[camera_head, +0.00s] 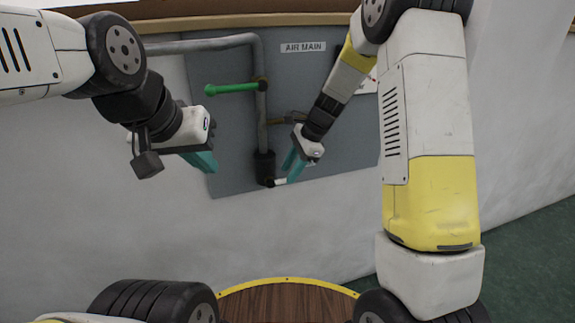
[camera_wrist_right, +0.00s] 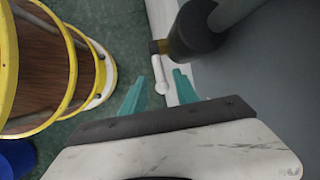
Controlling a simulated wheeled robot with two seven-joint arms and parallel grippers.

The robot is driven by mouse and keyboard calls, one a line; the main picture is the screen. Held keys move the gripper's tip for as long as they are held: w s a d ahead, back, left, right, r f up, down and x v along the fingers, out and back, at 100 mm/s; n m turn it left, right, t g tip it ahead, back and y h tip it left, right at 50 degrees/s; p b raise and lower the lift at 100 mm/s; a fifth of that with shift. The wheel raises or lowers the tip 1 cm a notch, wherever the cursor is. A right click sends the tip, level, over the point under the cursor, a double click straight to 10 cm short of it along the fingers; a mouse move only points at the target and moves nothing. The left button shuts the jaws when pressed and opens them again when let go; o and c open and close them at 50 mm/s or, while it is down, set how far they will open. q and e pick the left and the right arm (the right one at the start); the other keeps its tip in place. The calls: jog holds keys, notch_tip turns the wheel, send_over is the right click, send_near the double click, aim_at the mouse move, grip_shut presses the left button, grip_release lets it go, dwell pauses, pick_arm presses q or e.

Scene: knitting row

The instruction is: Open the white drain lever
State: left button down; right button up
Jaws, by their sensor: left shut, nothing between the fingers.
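The white drain lever (camera_head: 280,182) is a short stub at the foot of the vertical pipe, just below a dark cylinder (camera_head: 264,165). In the right wrist view the lever (camera_wrist_right: 160,76) is a thin white handle with a round end, reaching between my right fingers. My right gripper (camera_head: 292,168) is open, with its teal fingers on either side of the lever; I see a gap to each finger and cannot tell any contact. My left gripper (camera_head: 204,161) is shut and empty, in front of the panel's left edge, well left of the lever.
A grey panel (camera_head: 225,140) on the wall carries the pipe (camera_head: 205,43), a green lever (camera_head: 232,87) pointing left, and an "AIR MAIN" sign (camera_head: 303,47). A brass-coloured fitting (camera_head: 284,121) sits above the cylinder. Green floor (camera_head: 530,250) lies at right.

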jog(key=shift+x, duration=1.1)
jog(key=shift+c, duration=0.5)
grip_shut()
